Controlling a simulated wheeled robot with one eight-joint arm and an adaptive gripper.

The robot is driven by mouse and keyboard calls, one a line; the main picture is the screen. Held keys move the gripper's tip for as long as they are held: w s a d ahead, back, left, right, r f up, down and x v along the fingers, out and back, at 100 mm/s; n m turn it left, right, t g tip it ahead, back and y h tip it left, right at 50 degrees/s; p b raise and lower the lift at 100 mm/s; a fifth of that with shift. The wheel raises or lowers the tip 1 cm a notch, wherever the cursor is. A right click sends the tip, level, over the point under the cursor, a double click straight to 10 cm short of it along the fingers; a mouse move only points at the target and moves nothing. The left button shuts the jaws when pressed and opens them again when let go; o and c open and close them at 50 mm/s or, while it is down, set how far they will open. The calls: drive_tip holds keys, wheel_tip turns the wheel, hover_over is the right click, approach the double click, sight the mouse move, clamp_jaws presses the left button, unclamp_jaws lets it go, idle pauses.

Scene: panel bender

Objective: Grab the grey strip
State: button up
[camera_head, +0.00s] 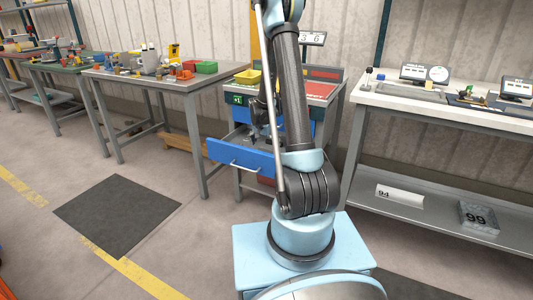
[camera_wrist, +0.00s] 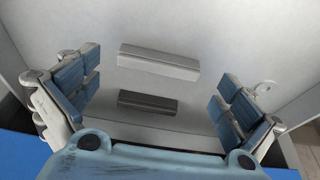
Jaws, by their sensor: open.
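In the wrist view two bar-shaped strips lie on the pale floor of a drawer. One is a light grey strip (camera_wrist: 159,62), farther up in the picture. The other is a shorter dark grey strip (camera_wrist: 148,102), nearer the gripper's palm. My gripper (camera_wrist: 158,80) is open and empty above them, with blue finger pads on the left and right, apart from both strips. In the head view the open blue drawer (camera_head: 238,157) juts from a bench, and the gripper is mostly hidden behind my arm there. The strips are not visible in that view.
The drawer's pale walls (camera_wrist: 285,50) enclose the strips. A yellow bin (camera_head: 248,77) stands on the bench above the drawer. A table with tools and red and green bins (camera_head: 205,67) is to the left, a white-topped bench (camera_head: 440,100) to the right.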

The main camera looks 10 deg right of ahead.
sight(267, 150)
drive_tip(key=shift+x, duration=1.3)
drive_tip(key=shift+c, duration=0.2)
drive_tip(key=c, duration=0.8)
drive_tip(key=shift+r, duration=0.1)
drive_tip(key=shift+c, duration=0.2)
